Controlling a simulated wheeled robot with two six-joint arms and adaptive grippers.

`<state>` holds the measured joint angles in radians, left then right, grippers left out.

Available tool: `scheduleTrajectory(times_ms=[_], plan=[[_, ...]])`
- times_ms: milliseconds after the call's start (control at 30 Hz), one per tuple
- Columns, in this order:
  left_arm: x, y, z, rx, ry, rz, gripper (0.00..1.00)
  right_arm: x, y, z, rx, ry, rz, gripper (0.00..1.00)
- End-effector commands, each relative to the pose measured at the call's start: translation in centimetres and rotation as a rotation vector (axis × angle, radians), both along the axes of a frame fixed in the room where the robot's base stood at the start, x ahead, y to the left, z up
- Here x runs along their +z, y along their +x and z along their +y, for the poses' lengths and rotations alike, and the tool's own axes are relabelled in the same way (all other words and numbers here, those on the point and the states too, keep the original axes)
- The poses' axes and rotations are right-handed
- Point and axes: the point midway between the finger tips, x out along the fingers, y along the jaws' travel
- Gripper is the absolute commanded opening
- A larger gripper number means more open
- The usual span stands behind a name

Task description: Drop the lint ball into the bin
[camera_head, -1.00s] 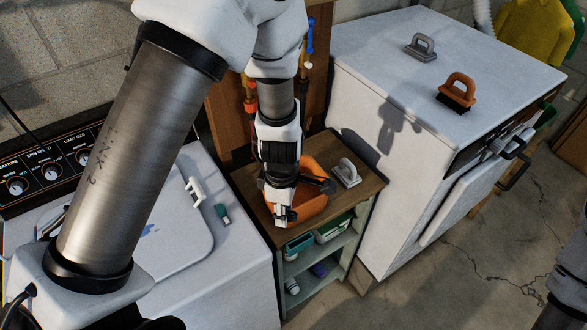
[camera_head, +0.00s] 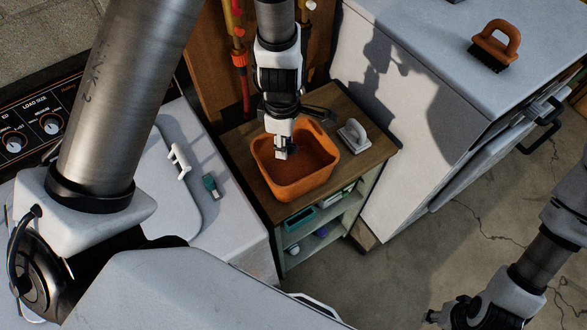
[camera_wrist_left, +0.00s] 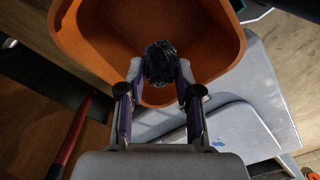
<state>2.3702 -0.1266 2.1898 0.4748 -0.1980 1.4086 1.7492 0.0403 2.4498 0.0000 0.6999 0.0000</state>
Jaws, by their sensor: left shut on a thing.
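The orange bin (camera_head: 302,190) stands open on a small wooden-topped shelf unit. In the left wrist view the bin (camera_wrist_left: 95,45) fills the upper part behind the fingers. My left gripper (camera_head: 283,152) points down over the bin opening. It is shut on the lint ball (camera_wrist_left: 159,60), a dark, fuzzy clump between the fingertips, seen against the bin's inside.
A white-and-grey brush (camera_head: 352,133) lies beside the bin on the wooden top (camera_head: 375,150). An orange-handled brush (camera_head: 494,45) sits on the white cabinet at right. A small green item (camera_head: 211,185) lies on the white machine at left. Pipes (camera_head: 240,55) stand behind the bin.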

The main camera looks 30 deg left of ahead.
Motion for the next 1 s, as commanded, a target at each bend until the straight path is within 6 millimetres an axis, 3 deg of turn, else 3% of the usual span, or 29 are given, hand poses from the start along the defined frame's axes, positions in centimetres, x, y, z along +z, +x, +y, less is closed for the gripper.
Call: scheduleTrajectory(times_ms=[67, 367, 400, 433, 467, 800, 1000], plan=[[-1.2, 0.0, 0.0, 0.0, 0.0, 0.0, 0.25, -1.3, 0.0, 0.0, 0.0, 0.0, -0.001, 0.4], [-1.0, 0.0, 0.0, 0.001, 0.0, 0.0, 0.24, -1.2, 0.0, 0.0, 0.0, 0.0, -0.001, 0.4], [-1.0, 0.0, 0.0, 0.001, 0.0, 0.0, 0.48, -1.2, 0.0, 0.0, 0.0, 0.0, -0.001, 0.4], [-1.0, 0.0, 0.0, 0.001, 0.0, 0.0, 0.58, -1.2, 0.0, 0.0, 0.0, 0.0, -0.001, 0.4], [-1.0, 0.0, 0.0, 0.001, 0.0, 0.0, 0.63, -1.2, 0.0, 0.0, 0.0, 0.0, -0.001, 0.4], [-0.7, 0.0, 0.0, 0.001, -0.001, -0.001, 0.63, -1.2, 0.0, 0.0, 0.0, 0.0, -0.001, 0.4], [2.8, 0.2, 0.0, 0.001, -0.001, -0.006, 0.63, -1.2, 0.0, 0.0, 0.0, 0.0, -0.001, 0.4]])
